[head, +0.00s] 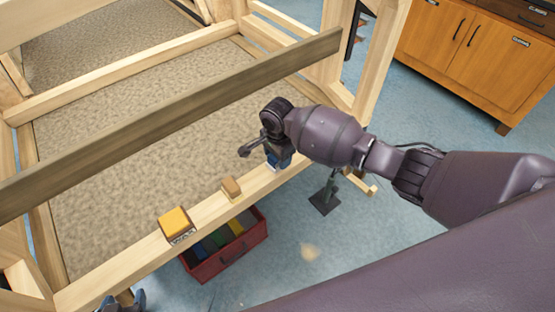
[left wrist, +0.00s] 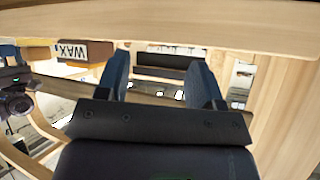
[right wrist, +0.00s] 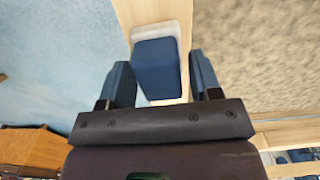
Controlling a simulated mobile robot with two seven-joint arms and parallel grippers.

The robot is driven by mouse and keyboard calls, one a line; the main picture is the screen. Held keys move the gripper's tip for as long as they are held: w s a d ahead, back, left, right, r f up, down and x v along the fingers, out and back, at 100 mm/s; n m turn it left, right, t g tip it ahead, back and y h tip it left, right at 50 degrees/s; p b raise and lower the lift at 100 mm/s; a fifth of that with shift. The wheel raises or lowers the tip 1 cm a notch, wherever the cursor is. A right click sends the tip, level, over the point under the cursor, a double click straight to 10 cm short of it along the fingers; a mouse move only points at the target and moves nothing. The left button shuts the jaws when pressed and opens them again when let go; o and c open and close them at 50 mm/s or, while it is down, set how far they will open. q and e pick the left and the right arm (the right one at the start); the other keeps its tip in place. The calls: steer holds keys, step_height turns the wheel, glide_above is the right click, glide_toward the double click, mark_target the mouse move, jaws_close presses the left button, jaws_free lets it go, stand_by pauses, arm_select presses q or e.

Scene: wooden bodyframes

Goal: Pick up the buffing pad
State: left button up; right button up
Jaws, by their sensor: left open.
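A dark blue block on a pale base, which looks like the buffing pad (right wrist: 157,68), sits on the wooden beam in the right wrist view. My right gripper (right wrist: 160,80) is open, with a blue finger on each side of the block and a gap to each. In the head view my right gripper (head: 277,158) points down at the beam and mostly hides the block. My left gripper (left wrist: 160,75) is open and empty, low under a wooden beam. In the head view only bits of my left gripper (head: 122,300) show at the bottom left edge.
A yellow-topped block marked WAX (head: 176,223) and a small brown block (head: 231,188) stand on the same beam (head: 205,214). A red crate (head: 228,259) with coloured items is on the floor below. A dark plank (head: 170,105) crosses the frame behind.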

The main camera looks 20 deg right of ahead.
steer(key=c, duration=0.7)
arm_select(q)
steer(key=shift+s+a+f, duration=0.1)
steer(key=shift+s+f, duration=0.15)
steer(key=shift+s, duration=0.15)
arm_select(e)
steer(key=shift+c, duration=0.2)
arm_select(q)
steer(key=r+p, duration=0.2)
steer(key=w+r+p, duration=0.1)
steer(key=r+p, duration=0.1)
steer(key=r, duration=0.1)
steer(key=shift+r, duration=0.2)
arm_select(e)
step_height(320, 180, up, 20)
